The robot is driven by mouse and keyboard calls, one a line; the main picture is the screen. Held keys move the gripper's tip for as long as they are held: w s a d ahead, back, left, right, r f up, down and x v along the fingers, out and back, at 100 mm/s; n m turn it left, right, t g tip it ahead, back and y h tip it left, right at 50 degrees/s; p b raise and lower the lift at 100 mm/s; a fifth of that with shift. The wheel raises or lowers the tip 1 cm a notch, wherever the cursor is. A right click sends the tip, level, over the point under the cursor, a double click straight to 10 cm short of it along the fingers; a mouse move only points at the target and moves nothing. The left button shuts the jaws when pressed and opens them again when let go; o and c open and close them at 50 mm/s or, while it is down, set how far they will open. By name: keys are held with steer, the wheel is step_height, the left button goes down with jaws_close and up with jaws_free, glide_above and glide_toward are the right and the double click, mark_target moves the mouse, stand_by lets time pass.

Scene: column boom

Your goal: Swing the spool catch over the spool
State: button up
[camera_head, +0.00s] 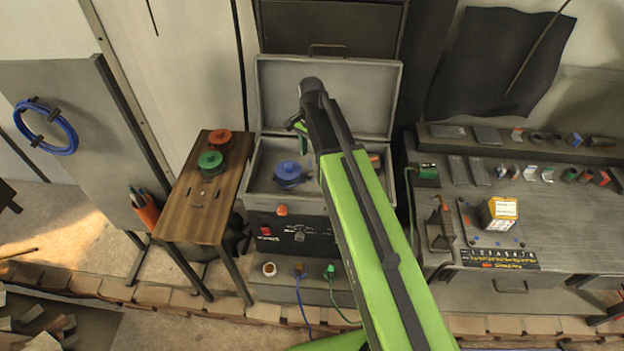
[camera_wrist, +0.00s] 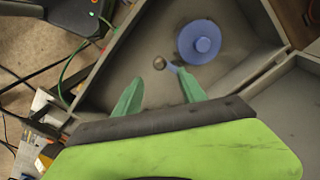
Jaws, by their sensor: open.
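The blue spool (camera_head: 288,174) lies in the open grey case, its round hub facing up. It also shows in the wrist view (camera_wrist: 200,43). What looks like the spool catch, a small blue arm (camera_wrist: 174,69) with a round brown knob (camera_wrist: 159,63), lies beside the spool, not over it. My gripper (camera_head: 298,125) is above the case. In the wrist view its two green fingers (camera_wrist: 160,80) are apart and nothing is gripped. The knob shows between and just beyond the fingertips. The right finger overlaps the catch arm's end; I cannot tell whether they touch.
The raised lid (camera_head: 330,95) stands behind the case (camera_head: 262,160). A wooden side table (camera_head: 195,212) with red and green spools stands left. A workbench (camera_head: 520,220) with several small parts stands right. Cables hang below the case.

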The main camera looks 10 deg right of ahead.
mark_target(312, 171)
step_height(312, 171, down, 9)
steer(key=b, duration=0.7)
steer(key=shift+r, duration=0.3)
steer(key=shift+c, duration=0.5)
jaws_close()
